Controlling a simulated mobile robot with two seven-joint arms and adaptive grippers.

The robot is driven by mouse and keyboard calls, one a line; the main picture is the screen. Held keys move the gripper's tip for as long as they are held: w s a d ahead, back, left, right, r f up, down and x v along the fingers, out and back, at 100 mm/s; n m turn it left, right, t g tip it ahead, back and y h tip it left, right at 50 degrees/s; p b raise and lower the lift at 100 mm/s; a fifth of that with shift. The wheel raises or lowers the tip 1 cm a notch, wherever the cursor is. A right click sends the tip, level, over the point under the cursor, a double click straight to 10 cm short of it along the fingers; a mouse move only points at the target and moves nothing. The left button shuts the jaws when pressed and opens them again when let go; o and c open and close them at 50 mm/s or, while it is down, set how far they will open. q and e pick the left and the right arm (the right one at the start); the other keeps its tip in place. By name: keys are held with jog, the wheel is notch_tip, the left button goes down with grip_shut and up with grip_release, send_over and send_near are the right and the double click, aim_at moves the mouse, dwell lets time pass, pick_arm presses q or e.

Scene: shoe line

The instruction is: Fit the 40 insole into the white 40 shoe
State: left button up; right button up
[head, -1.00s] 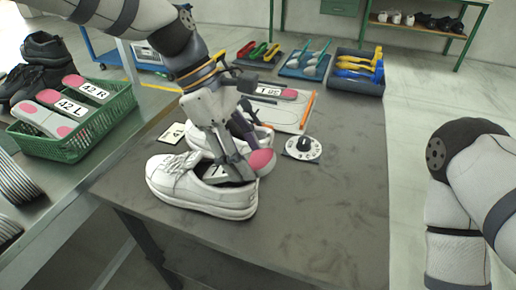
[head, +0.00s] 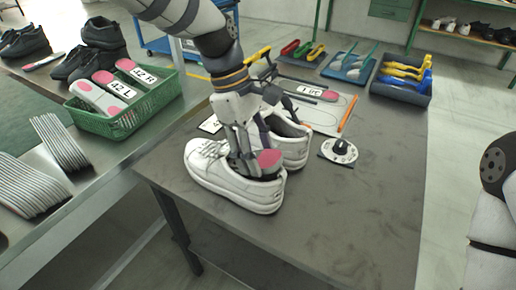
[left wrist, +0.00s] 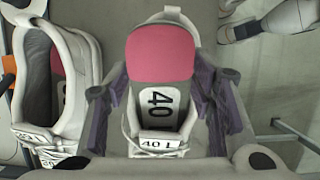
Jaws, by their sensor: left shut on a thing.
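A white shoe (head: 230,194) stands on the grey table; in the left wrist view its tongue label (left wrist: 160,147) reads 40 with an L-like letter. My left gripper (head: 246,166) is shut on an insole (head: 268,159) with a pink heel, its fingers reaching into the shoe opening. In the left wrist view the insole (left wrist: 160,55) lies between the fingers, marked 40, its pink heel towards the shoe's heel. Its front end is hidden inside the shoe. A second white shoe (head: 297,147) stands close beside, behind the first. My right gripper is out of view.
A board with another pink-heeled insole (head: 333,95) and an orange pencil (head: 347,113) lie behind. A round dial (head: 338,150) sits to the right. A green basket (head: 160,106) holds 42 insoles. The table's front right is clear.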

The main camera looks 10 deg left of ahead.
pick_arm(q)
jog(key=shift+s+f, duration=0.1)
jog(key=shift+f, duration=0.4)
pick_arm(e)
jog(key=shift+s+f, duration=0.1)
pick_arm(q)
jog(key=o, duration=1.2)
jog(key=shift+f, duration=0.1)
jog(key=shift+o, duration=0.2)
jog(key=shift+r, duration=0.35)
jog(key=shift+r+p, duration=0.4)
jog(key=shift+r, duration=1.05)
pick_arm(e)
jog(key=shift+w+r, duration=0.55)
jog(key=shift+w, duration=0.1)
